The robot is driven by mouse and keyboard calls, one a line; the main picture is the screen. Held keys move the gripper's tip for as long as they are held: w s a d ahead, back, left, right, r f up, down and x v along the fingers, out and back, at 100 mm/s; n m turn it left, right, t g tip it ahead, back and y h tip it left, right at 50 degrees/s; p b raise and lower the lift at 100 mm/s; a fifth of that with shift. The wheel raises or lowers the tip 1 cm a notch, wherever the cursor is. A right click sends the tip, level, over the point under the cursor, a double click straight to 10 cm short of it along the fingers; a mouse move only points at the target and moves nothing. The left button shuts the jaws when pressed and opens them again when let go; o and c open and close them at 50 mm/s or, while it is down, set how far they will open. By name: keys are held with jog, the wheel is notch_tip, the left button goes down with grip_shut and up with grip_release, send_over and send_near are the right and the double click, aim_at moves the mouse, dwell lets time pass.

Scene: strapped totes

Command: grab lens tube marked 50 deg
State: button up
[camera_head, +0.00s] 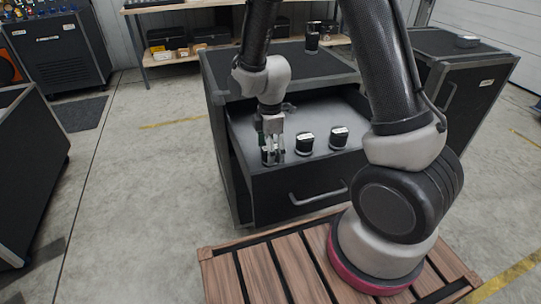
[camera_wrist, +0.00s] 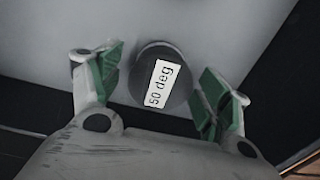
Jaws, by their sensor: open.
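The lens tube marked "50 deg" (camera_wrist: 150,84) is a dark round tube with a white label on top. In the wrist view it stands between my gripper's green-padded fingers (camera_wrist: 161,85), with a gap on each side. In the head view my gripper (camera_head: 272,156) points down into the open drawer at its left side, around that tube, which is mostly hidden by the fingers. My gripper is open. Two more dark tubes with white labels, a middle one (camera_head: 305,143) and a right one (camera_head: 339,138), stand upright in the drawer; their labels are too small to read.
The pulled-out drawer (camera_head: 276,195) has a dark front with a handle and a light floor. Another dark tube (camera_head: 312,38) stands on the cabinet top (camera_head: 238,84). A second cabinet (camera_head: 470,95) stands at the right. A shelf (camera_head: 178,58) is at the back.

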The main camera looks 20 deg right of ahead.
jog(key=shift+f, duration=0.55)
jog(key=shift+c, duration=0.2)
